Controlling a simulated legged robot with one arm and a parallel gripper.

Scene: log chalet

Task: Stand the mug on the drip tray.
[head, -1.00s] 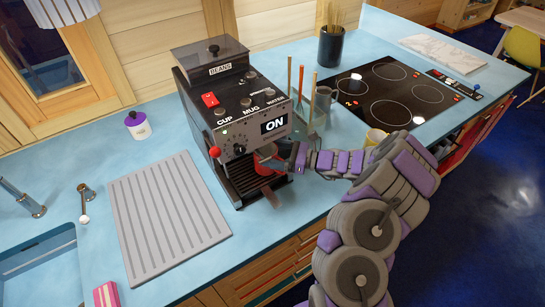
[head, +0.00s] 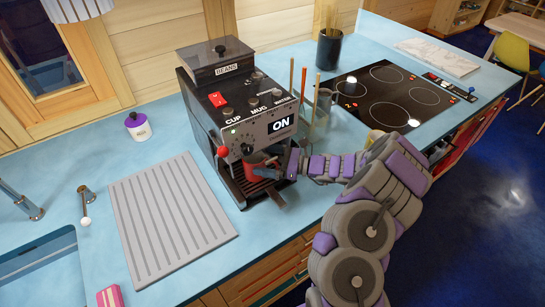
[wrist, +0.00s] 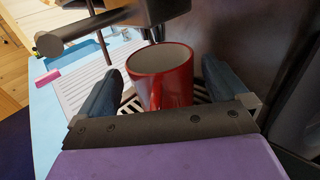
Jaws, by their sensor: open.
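The red mug (head: 256,166) stands upright under the spout of the coffee machine (head: 236,115), on the slatted drip tray (head: 244,188). In the wrist view the mug (wrist: 174,82) is in the middle, its handle toward me and its inside pale and empty-looking. The slats of the drip tray (wrist: 203,96) show beside and below it. My gripper (head: 270,172) is at the front of the machine. In the wrist view my gripper (wrist: 163,82) is open, one finger on each side of the mug, with narrow gaps. The mug's base is partly hidden.
The machine's dark spout parts (wrist: 105,25) hang close above and left of the mug. A grey ribbed mat (head: 170,215) lies left of the machine.

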